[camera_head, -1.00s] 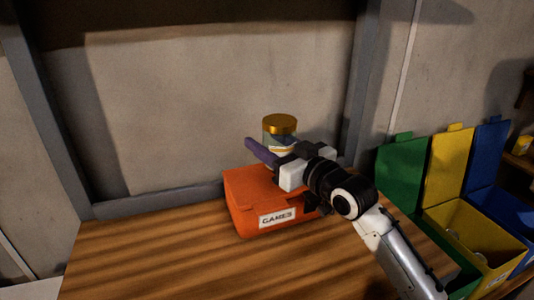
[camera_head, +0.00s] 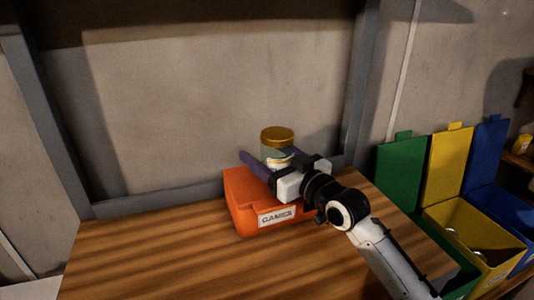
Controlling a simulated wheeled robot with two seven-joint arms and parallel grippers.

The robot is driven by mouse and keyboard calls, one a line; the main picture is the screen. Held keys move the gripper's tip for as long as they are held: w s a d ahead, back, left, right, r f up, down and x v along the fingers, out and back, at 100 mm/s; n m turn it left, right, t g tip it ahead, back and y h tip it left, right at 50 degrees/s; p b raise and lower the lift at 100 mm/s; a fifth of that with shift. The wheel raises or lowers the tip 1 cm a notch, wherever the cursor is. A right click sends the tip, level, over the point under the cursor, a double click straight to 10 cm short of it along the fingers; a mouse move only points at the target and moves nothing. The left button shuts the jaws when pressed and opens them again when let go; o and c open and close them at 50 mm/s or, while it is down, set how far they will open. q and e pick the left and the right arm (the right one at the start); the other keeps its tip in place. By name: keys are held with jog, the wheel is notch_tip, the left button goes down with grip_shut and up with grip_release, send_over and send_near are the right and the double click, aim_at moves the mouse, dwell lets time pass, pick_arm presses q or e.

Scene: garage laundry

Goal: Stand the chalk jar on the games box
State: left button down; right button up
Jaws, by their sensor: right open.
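The chalk jar (camera_head: 277,137), clear with a gold lid and a pale label, is upright above the top of the orange games box (camera_head: 243,205). Its base is hidden behind a finger, so its contact with the box does not show directly. The box lies on the wooden table with its "GAMES" label facing forward. My right gripper (camera_head: 266,157) reaches in from the right, low over the box. Its purple fingers are open, one on the near left side of the jar and one behind its right side. My left gripper is not in view.
The wooden table (camera_head: 150,255) is bare to the left and in front of the box. A grey frame and wall stand close behind. Green, yellow (camera_head: 470,235) and blue open bins stand at the right, beyond the table's edge.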

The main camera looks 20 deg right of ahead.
jog(key=shift+r, duration=0.2)
jog(key=shift+s+d+f, duration=0.1)
jog(key=shift+s+f, duration=0.05)
jog(key=shift+s, duration=0.1)
jog(key=v, duration=1.1)
jog(key=shift+s+b, duration=0.25)
jog(key=shift+b, duration=0.05)
